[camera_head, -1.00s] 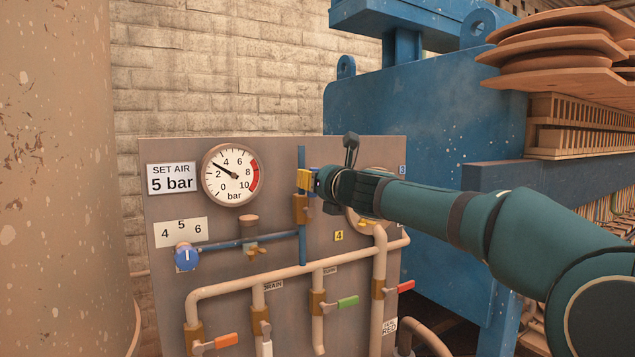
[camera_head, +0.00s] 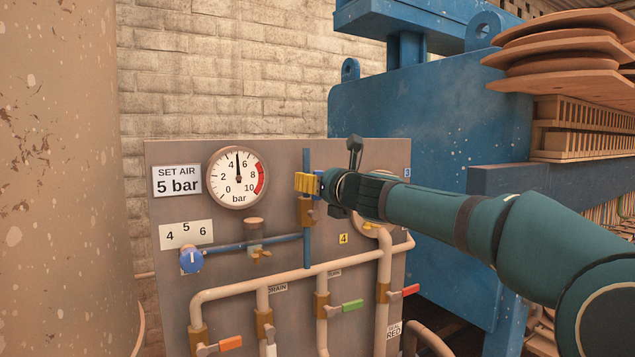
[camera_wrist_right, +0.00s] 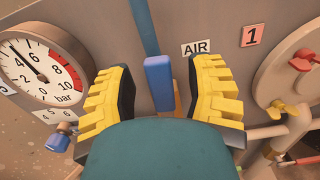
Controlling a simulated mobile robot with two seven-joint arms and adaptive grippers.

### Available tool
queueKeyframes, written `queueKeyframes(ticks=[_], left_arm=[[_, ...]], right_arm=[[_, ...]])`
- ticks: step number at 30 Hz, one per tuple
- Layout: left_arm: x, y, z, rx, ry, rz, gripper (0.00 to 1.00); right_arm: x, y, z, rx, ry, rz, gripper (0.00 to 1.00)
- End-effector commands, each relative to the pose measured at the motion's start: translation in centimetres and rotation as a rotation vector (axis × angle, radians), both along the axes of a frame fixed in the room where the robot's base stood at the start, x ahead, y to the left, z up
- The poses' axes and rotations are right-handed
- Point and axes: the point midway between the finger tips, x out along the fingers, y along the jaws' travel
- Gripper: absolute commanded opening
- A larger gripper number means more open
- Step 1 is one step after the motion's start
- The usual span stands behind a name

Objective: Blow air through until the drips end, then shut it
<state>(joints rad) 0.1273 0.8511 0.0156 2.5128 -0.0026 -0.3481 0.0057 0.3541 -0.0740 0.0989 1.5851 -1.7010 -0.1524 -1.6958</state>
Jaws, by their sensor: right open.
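The blue air valve handle (camera_wrist_right: 158,88) stands upright between the two yellow fingers of my right gripper (camera_wrist_right: 160,92), below the AIR label (camera_wrist_right: 197,47). The fingers are apart, with gaps to the handle. In the head view my right gripper (camera_head: 307,184) covers the handle, above the brass valve body (camera_head: 306,212) on the blue pipe (camera_head: 306,157). The gauge (camera_head: 237,178) needle points straight up, about 5 bar. The blue regulator knob (camera_head: 191,260) has its mark up, towards 5. No drips are visible. My left gripper is out of view.
Pipes with an orange handle (camera_head: 231,343), a green handle (camera_head: 352,305) and a red handle (camera_head: 411,290) cross the panel's lower part. The blue press (camera_head: 430,120) stands behind right. A speckled column (camera_head: 55,180) fills the left side.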

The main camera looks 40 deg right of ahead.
Motion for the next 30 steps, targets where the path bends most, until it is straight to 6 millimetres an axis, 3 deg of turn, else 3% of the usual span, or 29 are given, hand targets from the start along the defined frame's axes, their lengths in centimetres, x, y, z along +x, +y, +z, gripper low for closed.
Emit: queueKeyframes(ticks=[5, 18, 24, 30], left_arm=[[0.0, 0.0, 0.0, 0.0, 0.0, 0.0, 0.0], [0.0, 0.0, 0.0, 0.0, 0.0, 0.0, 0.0], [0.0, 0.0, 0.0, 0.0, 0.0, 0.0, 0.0], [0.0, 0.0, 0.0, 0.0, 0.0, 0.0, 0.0]], right_arm=[[-2.0, 0.2, 0.1, 0.0, -0.002, 0.0, 0.53], [-10.0, 1.1, 0.1, -0.001, -0.003, -0.001, 0.53], [-11.5, 1.2, 0.0, 0.0, -0.001, -0.001, 0.53], [-11.8, 1.3, 0.0, 0.0, -0.001, 0.0, 0.53]])
